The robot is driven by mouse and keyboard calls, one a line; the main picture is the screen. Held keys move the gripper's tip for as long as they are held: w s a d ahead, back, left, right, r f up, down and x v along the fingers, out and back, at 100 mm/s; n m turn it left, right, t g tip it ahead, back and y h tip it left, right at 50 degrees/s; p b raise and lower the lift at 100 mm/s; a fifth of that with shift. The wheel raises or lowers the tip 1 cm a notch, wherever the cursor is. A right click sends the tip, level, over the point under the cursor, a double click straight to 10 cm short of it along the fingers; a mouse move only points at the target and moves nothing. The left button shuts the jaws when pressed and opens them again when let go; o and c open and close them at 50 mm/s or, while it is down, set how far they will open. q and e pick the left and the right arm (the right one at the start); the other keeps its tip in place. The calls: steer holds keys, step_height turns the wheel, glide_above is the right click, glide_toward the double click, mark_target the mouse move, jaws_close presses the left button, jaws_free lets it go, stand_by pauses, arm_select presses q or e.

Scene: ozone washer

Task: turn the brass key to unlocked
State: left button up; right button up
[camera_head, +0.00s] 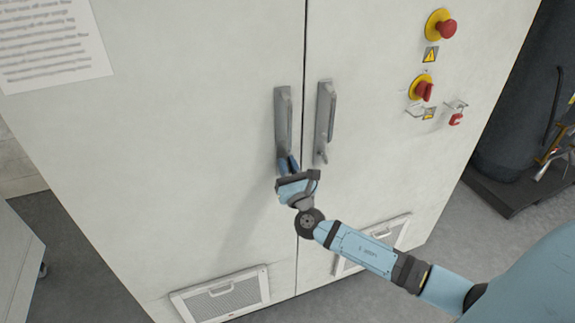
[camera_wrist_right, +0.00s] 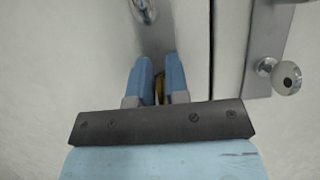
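My right gripper (camera_head: 288,163) is at the lower end of the left door handle (camera_head: 283,118) on a pale cabinet. In the right wrist view its two blue fingers (camera_wrist_right: 158,78) are close together, with a bit of brass (camera_wrist_right: 159,90) between them. This looks like the brass key, and the fingers appear shut on it. Most of the key is hidden by the fingers and the dark gripper body, so its turn angle cannot be seen. In the head view the key is hidden behind the gripper. My left gripper is not in view.
The right door handle (camera_head: 325,118) is just beside the gripper, across the door seam. A red emergency button (camera_head: 446,29), a red rotary switch (camera_head: 423,91) and a small red padlock (camera_head: 456,119) are at the upper right. Vent grilles (camera_head: 222,298) are low on the doors.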

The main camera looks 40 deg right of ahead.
jaws_close()
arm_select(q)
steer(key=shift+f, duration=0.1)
